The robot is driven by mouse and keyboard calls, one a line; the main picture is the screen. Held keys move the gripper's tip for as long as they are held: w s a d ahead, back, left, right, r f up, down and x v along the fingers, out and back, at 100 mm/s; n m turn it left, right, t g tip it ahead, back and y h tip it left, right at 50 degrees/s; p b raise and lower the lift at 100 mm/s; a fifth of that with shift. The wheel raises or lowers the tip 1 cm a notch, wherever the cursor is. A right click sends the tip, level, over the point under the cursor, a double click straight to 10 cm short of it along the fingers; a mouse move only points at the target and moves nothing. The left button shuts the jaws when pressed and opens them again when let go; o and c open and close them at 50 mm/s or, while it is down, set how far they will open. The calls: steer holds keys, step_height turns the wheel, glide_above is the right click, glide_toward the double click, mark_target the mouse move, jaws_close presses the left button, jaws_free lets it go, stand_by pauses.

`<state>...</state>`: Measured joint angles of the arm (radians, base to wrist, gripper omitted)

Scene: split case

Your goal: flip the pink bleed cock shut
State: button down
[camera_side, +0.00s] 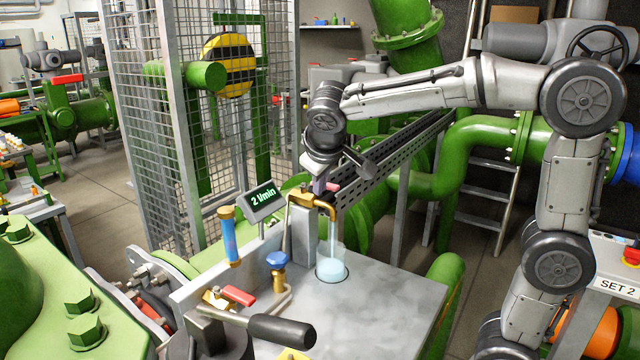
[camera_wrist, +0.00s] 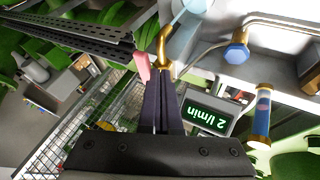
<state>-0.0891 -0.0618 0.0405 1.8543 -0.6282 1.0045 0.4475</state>
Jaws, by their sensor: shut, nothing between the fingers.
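The pink bleed cock lever (camera_side: 331,187) shows as a small piece at the top of a brass tap (camera_side: 313,199) in the side view. In the wrist view the pink lever (camera_wrist: 142,66) stands just left of my fingertips, beside the curved brass spout (camera_wrist: 164,48). My gripper (camera_side: 319,188) points down at the tap; in the wrist view its dark fingers (camera_wrist: 160,80) are together with nothing between them. They are very close to the lever; I cannot tell whether they touch it. The fingers partly hide the tap body.
A display (camera_side: 262,198) reads 2 l/min. A blue-capped valve (camera_side: 277,262), a blue tube gauge (camera_side: 229,236) and a red-handled valve (camera_side: 238,296) stand nearby. The grey bench (camera_side: 390,310) is clear at right.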

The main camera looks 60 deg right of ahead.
steer(key=shift+s+d+n, duration=0.2)
steer(key=shift+d+n, duration=0.1)
steer(key=shift+n, duration=0.2)
steer(key=shift+s+d+n+t+y, duration=0.25)
steer(key=shift+d+n+t+y, duration=0.7)
steer(key=shift+n, duration=0.55)
steer(key=shift+d+n+y, duration=0.75)
steer(key=shift+d+n, duration=0.2)
steer(key=shift+n, duration=0.25)
steer(key=w+d+n+y, duration=0.4)
steer(key=d+n+y, duration=0.1)
steer(key=n, duration=0.5)
steer(key=shift+d+y, duration=0.25)
steer(key=shift+y, duration=0.45)
steer(key=shift+w+d+g, duration=0.1)
steer(key=shift+g, duration=0.15)
